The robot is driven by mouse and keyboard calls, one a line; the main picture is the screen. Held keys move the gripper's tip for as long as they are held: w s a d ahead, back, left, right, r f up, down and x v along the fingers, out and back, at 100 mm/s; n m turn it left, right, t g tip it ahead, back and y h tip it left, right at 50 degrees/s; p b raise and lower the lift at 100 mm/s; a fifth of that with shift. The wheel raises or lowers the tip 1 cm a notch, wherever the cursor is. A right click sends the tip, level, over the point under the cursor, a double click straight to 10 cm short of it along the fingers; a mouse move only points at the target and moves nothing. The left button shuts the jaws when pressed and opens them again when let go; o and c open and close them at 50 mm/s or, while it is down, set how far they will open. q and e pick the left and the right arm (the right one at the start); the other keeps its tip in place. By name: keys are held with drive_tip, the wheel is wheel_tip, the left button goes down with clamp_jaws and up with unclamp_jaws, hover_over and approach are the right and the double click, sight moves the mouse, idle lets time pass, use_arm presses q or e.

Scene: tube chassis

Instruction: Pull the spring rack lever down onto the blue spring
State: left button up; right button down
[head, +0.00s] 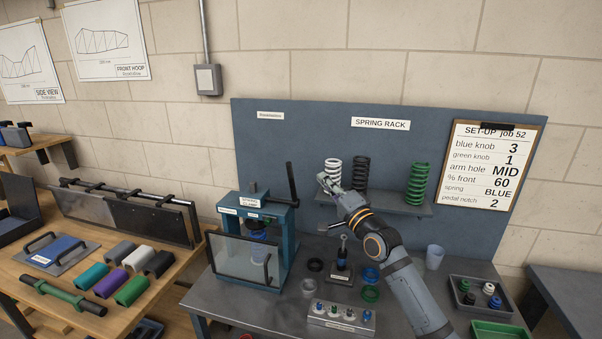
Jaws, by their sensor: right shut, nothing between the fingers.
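A teal press frame (278,222) stands on the grey bench, left of the shelf. A black lever (292,184) rises nearly upright at its right side. A blue coil (258,236), apparently the blue spring, sits inside the frame under the press head, partly behind a clear guard panel (238,259). My right gripper (323,179) is shut and empty, right of the lever and apart from it, in front of the shelf near the white spring (333,169). My right arm hides part of the shelf and bench. My left gripper is not in view.
The shelf (404,208) also holds a black spring (361,172) and a green spring (418,183). A small stand (341,270), coloured rings and a knob block (341,317) crowd the bench front. A tray (480,296) lies at right. A set-up card (497,165) reads spring BLUE.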

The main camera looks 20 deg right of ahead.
drive_tip(key=w+a+r+p, duration=0.1)
drive_tip(key=w+a+p, duration=0.1)
drive_tip(key=w+a, duration=0.3)
drive_tip(key=shift+w+p, duration=0.35)
drive_tip(key=shift+w, duration=0.55)
drive_tip(key=shift+f, duration=0.1)
drive_tip(key=s+a+f+n+t+y+b, duration=0.2)
drive_tip(key=s+a+f+n+y+b, duration=0.2)
drive_tip(key=b, duration=2.8)
drive_tip(key=shift+s+a+f+n+y, duration=0.25)
drive_tip(key=shift+s+f+n+y, duration=0.35)
drive_tip(key=shift+s+f+n, duration=1.1)
